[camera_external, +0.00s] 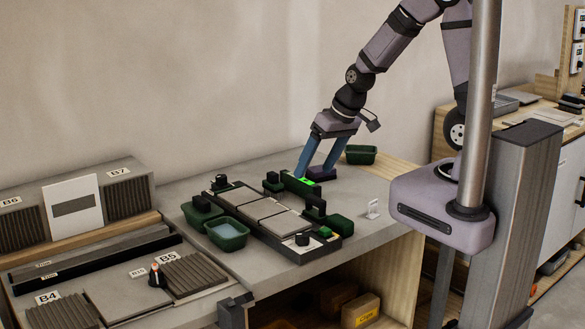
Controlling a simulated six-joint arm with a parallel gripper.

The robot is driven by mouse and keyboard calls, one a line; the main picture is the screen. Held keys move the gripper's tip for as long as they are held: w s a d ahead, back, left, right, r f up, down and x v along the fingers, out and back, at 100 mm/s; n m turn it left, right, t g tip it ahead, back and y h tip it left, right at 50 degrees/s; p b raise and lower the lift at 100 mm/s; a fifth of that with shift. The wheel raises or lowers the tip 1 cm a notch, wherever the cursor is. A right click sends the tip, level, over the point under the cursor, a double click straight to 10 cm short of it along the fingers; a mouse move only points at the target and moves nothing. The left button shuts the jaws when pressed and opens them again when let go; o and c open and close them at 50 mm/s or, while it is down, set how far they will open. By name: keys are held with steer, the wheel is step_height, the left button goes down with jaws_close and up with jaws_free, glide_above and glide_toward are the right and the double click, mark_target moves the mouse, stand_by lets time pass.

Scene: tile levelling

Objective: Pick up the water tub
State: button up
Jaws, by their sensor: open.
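The water tub (226,235) is a small dark green tub with pale blue water in it. It stands upright on the grey worktop, at the front left of the black tile frame (292,246). My gripper (314,183) has blue fingers and is open.
Another green tub (201,214) stands close behind the water tub. A third green tub (361,154) is at the back right. Grey tiles (262,208) lie in the frame, with green and black knobs standing up around them. A small white card (373,208) stands at right.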

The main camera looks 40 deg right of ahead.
steer(key=w+a+t, duration=0.1)
steer(key=a, duration=0.2)
steer(key=w+a+f+b, duration=0.1)
steer(key=w+a, duration=0.1)
steer(key=a, duration=0.1)
steer(key=w+a+t+y, duration=0.1)
steer(key=w+a, duration=0.1)
steer(key=a, duration=0.2)
steer(key=shift+f+t+b, duration=0.3)
steer(key=shift+b, duration=0.1)
steer(key=w+a+t+b, duration=0.1)
steer(key=a+t+b, duration=0.25)
steer(key=a, duration=0.65)
steer(key=m+t+h+b, duration=0.1)
steer(key=t+h+b, duration=0.25)
steer(key=t, duration=0.45)
glide_above(239, 235)
steer(key=s, duration=0.5)
steer(key=f, duration=0.1)
step_height(239, 235, down, 8)
steer(key=shift+s+f+p, duration=0.1)
steer(key=shift+s+p, duration=0.05)
steer(key=shift+p, duration=0.3)
steer(key=shift+w+p, duration=0.35)
steer(key=shift+w, duration=0.45)
steer(key=shift+w+p, duration=1)
steer(key=shift+w, duration=2)
steer(key=shift+f, duration=0.1)
